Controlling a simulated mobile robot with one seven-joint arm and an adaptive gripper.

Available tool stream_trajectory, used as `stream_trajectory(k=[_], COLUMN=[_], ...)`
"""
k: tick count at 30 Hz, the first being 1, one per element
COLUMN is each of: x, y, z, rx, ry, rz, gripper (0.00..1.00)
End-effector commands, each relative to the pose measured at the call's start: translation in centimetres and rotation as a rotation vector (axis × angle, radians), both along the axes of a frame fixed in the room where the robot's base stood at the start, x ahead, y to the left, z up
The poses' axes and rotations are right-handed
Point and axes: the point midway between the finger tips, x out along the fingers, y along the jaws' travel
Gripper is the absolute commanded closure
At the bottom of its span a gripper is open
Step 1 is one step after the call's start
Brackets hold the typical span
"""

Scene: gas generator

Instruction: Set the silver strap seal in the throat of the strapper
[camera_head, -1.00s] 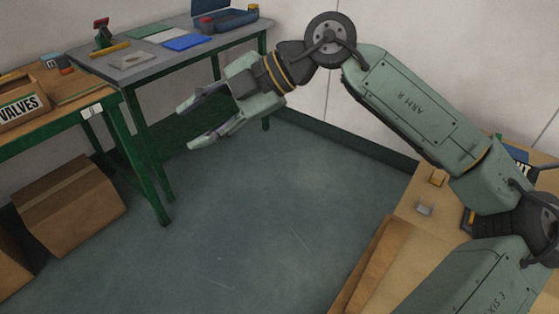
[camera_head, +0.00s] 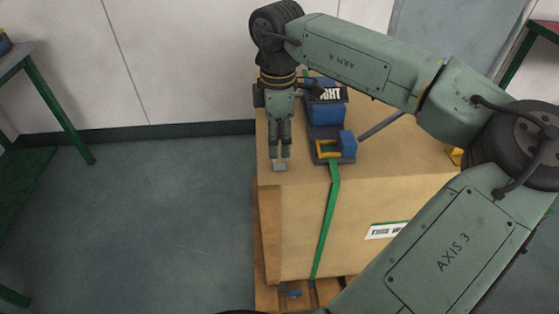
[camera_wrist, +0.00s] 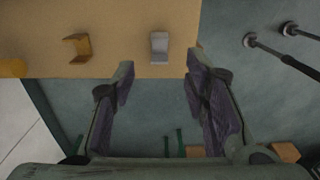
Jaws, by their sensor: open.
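The silver strap seal (camera_head: 280,165) sits on top of the large carton near its front left edge. In the wrist view the silver seal (camera_wrist: 159,47) lies just beyond the fingertips, centred between them. My gripper (camera_head: 280,151) points down over the seal. In the wrist view my gripper (camera_wrist: 160,68) is open, with nothing between its fingers. The exact gap to the seal cannot be told. The strapper (camera_head: 326,130), dark with blue parts and a yellow frame at its front, stands on the carton just right of my gripper. The inside of its throat is not clear.
The carton (camera_head: 300,230) has a green strap (camera_head: 328,225) down its front. A brass-coloured seal (camera_wrist: 77,47) lies left of the silver one in the wrist view. A grey-topped table (camera_head: 14,57) stands at far left. The floor left of the carton is clear.

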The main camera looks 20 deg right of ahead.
Motion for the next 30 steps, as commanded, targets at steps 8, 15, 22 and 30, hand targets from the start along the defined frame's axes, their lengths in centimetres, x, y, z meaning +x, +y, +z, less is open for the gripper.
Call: stream_trajectory(k=[8,15,22,30], x=[0.1,0.2,0.2,0.2], y=[0.7,0.7,0.7,0.7], z=[-2.8,-5.5,-5.6,-5.6], rx=[0.005,0.002,0.001,0.001], ry=[0.002,0.000,0.000,0.000], rz=[0.005,0.002,0.002,0.002], gripper=[0.58,0.58,0.59,0.77])
